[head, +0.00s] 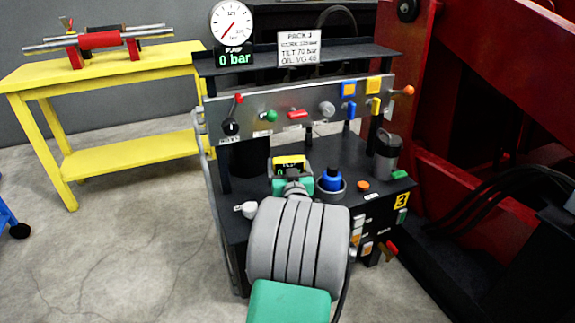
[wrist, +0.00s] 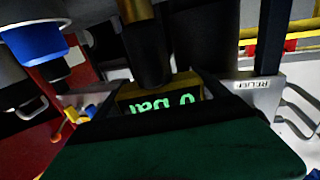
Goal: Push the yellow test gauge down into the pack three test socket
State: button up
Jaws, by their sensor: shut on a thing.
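The yellow test gauge (head: 290,162) is at the middle of the black pack bench, just beyond my grey wrist. In the wrist view the gauge (wrist: 185,82) shows green "0 bar" digits upside down, with a dark and brass stem-like part beside it. My gripper (head: 291,180), with green fingers, is shut on the gauge. A green finger also fills the lower part of the wrist view. The pack three test socket is not clearly visible; my gripper and wrist hide the area under the gauge, so I cannot tell whether the gauge is seated.
A blue-capped part (head: 330,180) stands close to the right of my gripper. A dark canister (head: 387,157) stands farther right. A yellow table (head: 120,150) is left.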

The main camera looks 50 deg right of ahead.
jog(key=shift+f+b, duration=1)
jog(key=shift+f, duration=0.05)
jog(key=o, duration=1.6)
jog(key=shift+f, duration=0.1)
jog(key=p+v, duration=0.1)
jog(key=v, duration=0.7)
jog(key=shift+w+p, duration=0.1)
jog(key=shift+p, duration=0.2)
